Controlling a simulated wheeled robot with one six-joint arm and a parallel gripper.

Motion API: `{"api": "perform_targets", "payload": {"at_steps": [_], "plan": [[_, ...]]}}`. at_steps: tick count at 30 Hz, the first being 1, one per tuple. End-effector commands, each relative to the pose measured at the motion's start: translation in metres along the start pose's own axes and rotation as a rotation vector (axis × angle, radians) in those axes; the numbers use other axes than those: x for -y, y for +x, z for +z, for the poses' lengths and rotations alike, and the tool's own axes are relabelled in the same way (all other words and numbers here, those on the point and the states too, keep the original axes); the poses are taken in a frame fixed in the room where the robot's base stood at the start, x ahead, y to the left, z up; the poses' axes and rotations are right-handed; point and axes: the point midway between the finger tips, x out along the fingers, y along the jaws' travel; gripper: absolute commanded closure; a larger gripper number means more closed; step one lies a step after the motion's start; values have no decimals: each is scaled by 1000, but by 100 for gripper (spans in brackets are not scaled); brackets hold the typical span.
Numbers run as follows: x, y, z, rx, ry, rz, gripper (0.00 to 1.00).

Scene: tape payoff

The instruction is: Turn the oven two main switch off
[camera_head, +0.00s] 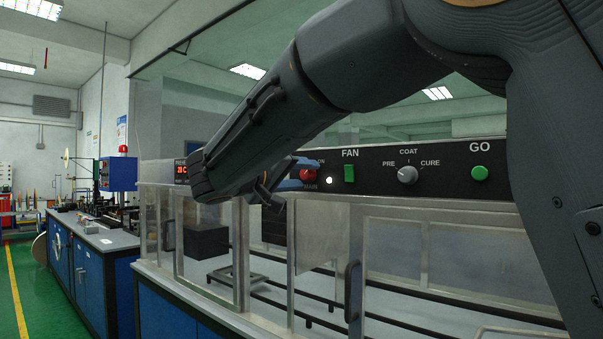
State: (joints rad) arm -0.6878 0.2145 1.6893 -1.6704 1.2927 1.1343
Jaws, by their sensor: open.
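The red main switch (309,175) sits on the black control panel (374,185) above the glazed oven. Parts of the words ON and MAIN show beside it, and its exact position is hard to read. My gripper (291,183) is just left of the switch, partly overlapping it in the picture. Its jaws are open; a blue finger part reaches towards the switch, and I cannot tell whether it touches. A white lamp (329,180) is lit just right of the switch. My forearm hides the panel's part further left.
Right of the switch are a green FAN switch (349,173), a grey PRE/COAT/CURE knob (407,175) and a green GO button (479,173). A red-digit display (181,173) is at the panel's left. Glass doors with a dark handle (352,291) stand below.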

Motion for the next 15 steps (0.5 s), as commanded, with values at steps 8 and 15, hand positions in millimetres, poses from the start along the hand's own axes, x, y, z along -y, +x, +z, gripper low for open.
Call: {"api": "perform_targets", "payload": {"at_steps": [8,15], "plan": [[0,2,0,0,0,-1,57],[0,2,0,0,0,-1,98]]}}
